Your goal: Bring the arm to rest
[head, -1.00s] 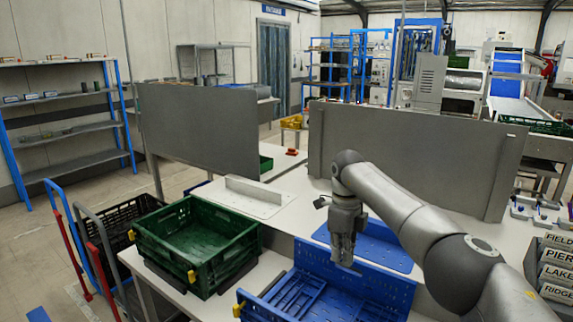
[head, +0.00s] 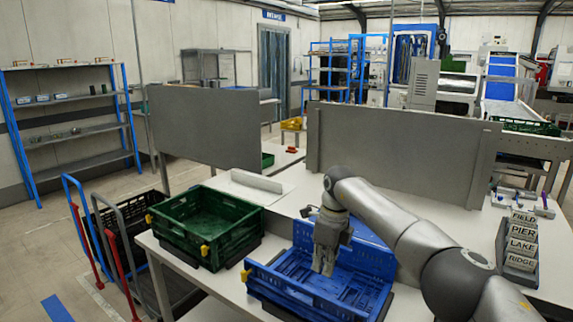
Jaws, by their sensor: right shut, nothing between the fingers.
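My right arm reaches in from the lower right of the head view. Its gripper (head: 323,262) points down over the blue crate (head: 318,296), with its fingers together and nothing between them. From this angle I cannot tell how far the fingertips are above the crate floor. The blue crate looks empty, and part of its back wall is hidden behind my wrist. My left gripper does not show.
A green crate (head: 206,240) stands left of the blue crate on the white table (head: 276,232). Grey panels (head: 397,150) rise behind. Label blocks (head: 521,245) stand at the right. A trolley with a black crate (head: 126,228) is at the left.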

